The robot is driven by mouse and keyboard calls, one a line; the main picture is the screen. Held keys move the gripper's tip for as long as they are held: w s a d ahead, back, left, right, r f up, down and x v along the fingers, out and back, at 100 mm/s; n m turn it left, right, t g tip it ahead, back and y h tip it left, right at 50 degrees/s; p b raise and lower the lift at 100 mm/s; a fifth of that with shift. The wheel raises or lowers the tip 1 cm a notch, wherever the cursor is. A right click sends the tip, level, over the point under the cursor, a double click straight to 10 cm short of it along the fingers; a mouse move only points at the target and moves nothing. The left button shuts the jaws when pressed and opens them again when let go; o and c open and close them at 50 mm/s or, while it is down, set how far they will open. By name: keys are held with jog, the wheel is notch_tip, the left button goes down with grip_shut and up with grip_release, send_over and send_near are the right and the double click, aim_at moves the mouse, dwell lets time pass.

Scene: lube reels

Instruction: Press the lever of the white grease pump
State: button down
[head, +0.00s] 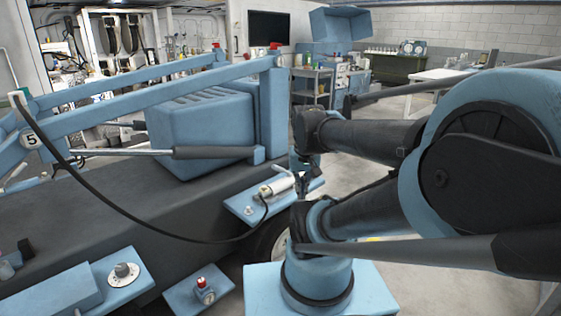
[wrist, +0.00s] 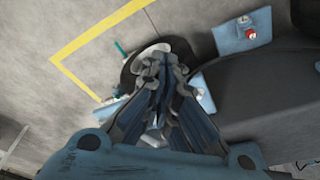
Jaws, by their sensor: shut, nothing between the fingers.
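The white grease pump (head: 277,184) is a small pale cylinder on a blue plate (head: 246,210) at the side of the dark machine. A black hose runs from it to the left. I cannot make out its lever clearly. My gripper (head: 303,186) is just right of the pump, pointing down, and partly covers the plate's right part. I cannot tell whether it touches the pump. In the wrist view, my gripper (wrist: 165,62) has its dark fingers together and empty. They hide most of the blue plate (wrist: 205,94) there, and the pump is not clear.
A blue plate with a red-topped fitting (head: 205,289) and another with a round white dial (head: 124,272) stick out nearby. A wheel (head: 270,243) is below the pump. A blue beam (head: 150,108) crosses above. Yellow floor line (wrist: 82,75) and open floor lie beside the machine.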

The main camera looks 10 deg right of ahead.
jog(key=w+r+m, duration=0.1)
jog(key=w+m, duration=0.2)
jog(key=w, duration=1)
jog(key=w+d+r+m, duration=0.1)
jog(key=w+m, duration=0.3)
jog(key=w, duration=0.8)
jog(key=w+r+m, duration=0.2)
jog(key=w+m, duration=0.2)
jog(key=w, duration=0.9)
jog(key=shift+w+d+r+h, duration=0.25)
jog(key=shift+w+d+h, duration=0.05)
jog(key=shift+h, duration=0.1)
send_over(283, 169)
jog(key=x, duration=0.4)
jog(key=s+x, duration=0.1)
jog(key=x, duration=0.2)
jog(key=s+a+x, duration=0.1)
jog(key=x, duration=0.3)
jog(key=shift+s+a+f, duration=0.1)
jog(key=shift+f, duration=0.5)
jog(key=shift+s+a+f, duration=0.1)
jog(key=shift+a+f, duration=0.25)
jog(key=shift+f, duration=0.15)
jog(key=shift+d+t, duration=0.1)
jog(key=shift+t, duration=0.2)
